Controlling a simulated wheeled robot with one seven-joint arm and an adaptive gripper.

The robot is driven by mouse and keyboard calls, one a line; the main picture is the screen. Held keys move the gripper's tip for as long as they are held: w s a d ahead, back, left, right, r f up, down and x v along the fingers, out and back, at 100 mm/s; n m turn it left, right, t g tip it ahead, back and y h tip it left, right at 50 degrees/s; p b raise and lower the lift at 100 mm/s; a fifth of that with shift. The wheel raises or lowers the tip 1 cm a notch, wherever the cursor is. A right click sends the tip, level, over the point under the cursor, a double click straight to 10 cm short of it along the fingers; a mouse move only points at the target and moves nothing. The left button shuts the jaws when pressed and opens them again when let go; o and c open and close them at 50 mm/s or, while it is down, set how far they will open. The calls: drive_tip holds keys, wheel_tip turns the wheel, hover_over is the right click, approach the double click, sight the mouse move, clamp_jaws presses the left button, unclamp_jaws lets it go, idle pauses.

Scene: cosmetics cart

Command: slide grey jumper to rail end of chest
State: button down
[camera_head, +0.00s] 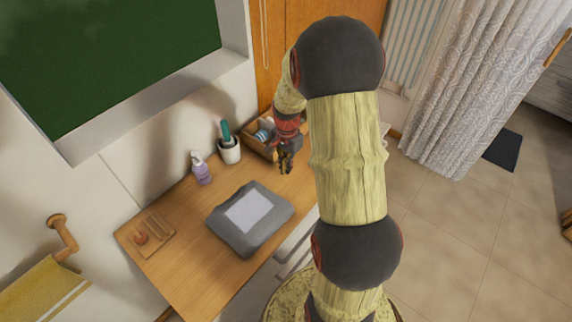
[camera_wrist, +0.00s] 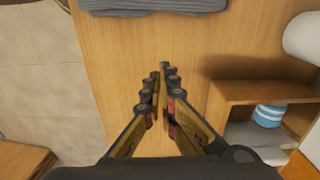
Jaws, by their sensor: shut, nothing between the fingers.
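The grey jumper (camera_head: 226,224) lies folded flat, with a pale panel on top, near the middle of the wooden chest top (camera_head: 200,272). Its edge also shows at the top of the wrist view (camera_wrist: 150,5). My gripper (camera_head: 286,168) is shut and empty, pointing down over the right part of the chest, to the right of the jumper and apart from it. In the wrist view my gripper's fingertips (camera_wrist: 161,73) are together over bare wood. A wooden rail holder (camera_head: 63,238) with a yellow towel is on the wall beyond the chest's left end.
A wooden tray (camera_head: 158,252) with small items lies at the left end. A lilac pump bottle (camera_head: 202,172) and a white cup (camera_head: 229,153) stand along the back. An open wooden box (camera_wrist: 262,92) with a blue-striped item (camera_wrist: 268,115) is close to my gripper.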

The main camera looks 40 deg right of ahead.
sight(246, 215)
wheel_tip(246, 215, down, 6)
drive_tip(key=shift+r+b, duration=0.2)
drive_tip(key=shift+b, duration=0.35)
drive_tip(key=a, duration=0.3)
drive_tip(key=shift+s+a+r, duration=0.2)
drive_tip(key=shift+s+r, duration=0.1)
drive_tip(key=shift+a+b, duration=0.3)
drive_tip(key=s+a+p, duration=0.1)
drive_tip(key=a, duration=0.4)
drive_tip(key=s+a+p, duration=0.1)
drive_tip(key=a, duration=0.5)
drive_tip(key=a+p, duration=0.1)
drive_tip(key=a, duration=0.5)
drive_tip(key=shift+s+a, duration=0.1)
drive_tip(key=shift+s, duration=0.3)
